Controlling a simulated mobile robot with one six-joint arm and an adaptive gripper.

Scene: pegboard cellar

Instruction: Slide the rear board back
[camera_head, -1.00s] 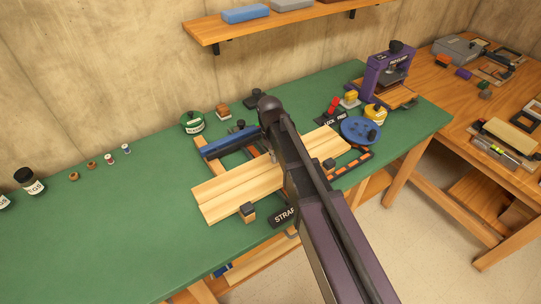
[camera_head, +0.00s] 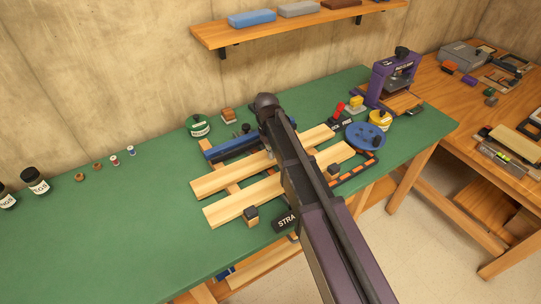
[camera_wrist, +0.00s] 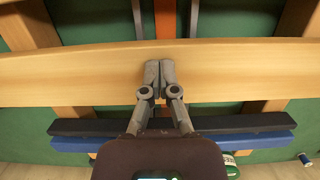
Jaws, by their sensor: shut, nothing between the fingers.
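The rear board (camera_head: 232,176) is a long pale plank lying across wooden rails on the green bench. In the wrist view it (camera_wrist: 70,75) spans the picture. The front board (camera_head: 242,200) lies roughly parallel to it, with a gap between them. My gripper (camera_wrist: 160,66) is shut and empty, its fingertips together over the middle of the rear board; I cannot tell whether they touch it. My arm hides the gripper and the boards' middle parts in the head view. The blue and black bar (camera_head: 233,147) lies behind the rear board, with a gap between.
A wood block with a dark top (camera_head: 251,215) is at the front board's near edge. A green tin (camera_head: 198,126) stands behind left. A blue disc (camera_head: 365,137) and purple press (camera_head: 392,78) stand right. A shelf (camera_head: 300,24) hangs above. The bench's left is mostly clear.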

